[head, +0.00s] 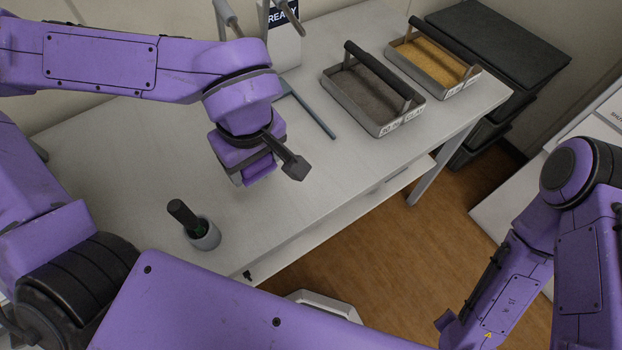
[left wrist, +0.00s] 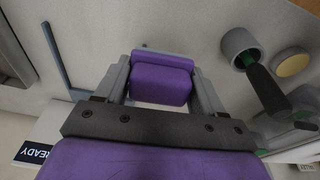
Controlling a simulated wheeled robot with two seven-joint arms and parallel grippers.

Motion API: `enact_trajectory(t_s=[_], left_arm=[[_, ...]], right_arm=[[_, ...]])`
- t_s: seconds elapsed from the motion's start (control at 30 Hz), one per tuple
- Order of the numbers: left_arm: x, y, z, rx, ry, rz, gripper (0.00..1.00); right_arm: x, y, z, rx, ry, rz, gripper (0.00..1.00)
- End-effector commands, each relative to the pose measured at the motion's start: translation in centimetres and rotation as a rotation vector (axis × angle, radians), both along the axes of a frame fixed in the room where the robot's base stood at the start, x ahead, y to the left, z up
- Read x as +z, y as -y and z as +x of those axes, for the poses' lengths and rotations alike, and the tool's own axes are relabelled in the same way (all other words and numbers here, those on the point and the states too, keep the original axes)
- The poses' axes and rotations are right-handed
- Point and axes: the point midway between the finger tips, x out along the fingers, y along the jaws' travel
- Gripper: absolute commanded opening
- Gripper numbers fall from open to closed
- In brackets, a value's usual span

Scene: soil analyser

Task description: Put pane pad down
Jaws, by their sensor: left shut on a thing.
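My left gripper (head: 246,172) is over the white table (head: 120,150), pointing down, left of the trays. In the left wrist view its two grey fingers (left wrist: 160,92) are shut on a purple block with a raised flange, which I take to be the pane pad (left wrist: 162,82). In the head view the pad (head: 262,170) shows only partly below my wrist. I cannot tell whether it touches the table. My right arm is at the lower right of the head view, and its gripper does not show.
A grey cup (head: 205,235) with a black-handled tool (head: 183,213) stands near the front edge. A blue-grey bar (head: 312,116) lies behind my gripper by the READY screen (head: 283,12). Two handled trays, dark soil (head: 372,128) and yellow (head: 447,92), stand right. A yellow disc (left wrist: 292,65) lies beside the cup.

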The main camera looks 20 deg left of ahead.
Motion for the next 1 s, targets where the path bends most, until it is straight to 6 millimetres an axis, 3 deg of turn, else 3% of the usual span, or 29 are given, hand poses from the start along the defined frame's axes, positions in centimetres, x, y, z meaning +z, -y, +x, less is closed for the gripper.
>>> enact_trajectory(t_s=[0.1, 0.2, 0.53, 0.73, 0.8, 0.87, 1.0], left_arm=[[1.8, 1.8, -3.1, -0.050, -0.063, -0.098, 0.44], [2.9, 2.4, -4.5, -0.075, -0.096, -0.131, 0.44], [3.4, 2.6, -4.8, -0.082, -0.108, -0.136, 0.44], [3.7, 3.4, -2.8, -0.084, -0.120, -0.132, 0.44], [2.4, 4.2, -0.6, -0.083, -0.120, -0.131, 0.44], [0.3, 4.8, 1.2, -0.080, -0.114, -0.132, 0.44], [-2.3, 6.1, 4.6, -0.081, -0.115, -0.133, 0.44]], right_arm=[[-1.1, 0.0, 0.0, 0.000, 0.000, 0.000, 0.43], [-1.2, 0.0, 0.0, 0.000, 0.000, 0.000, 0.43], [-0.7, 0.0, 0.0, 0.000, 0.000, 0.000, 0.43], [5.0, 0.0, 0.0, 0.000, 0.000, 0.000, 0.43], [6.2, 0.0, 0.0, 0.000, 0.001, -0.001, 0.43], [4.9, 0.0, 0.1, -0.001, 0.001, 0.000, 0.43], [4.7, 0.0, 0.0, 0.000, 0.000, 0.000, 0.43]])
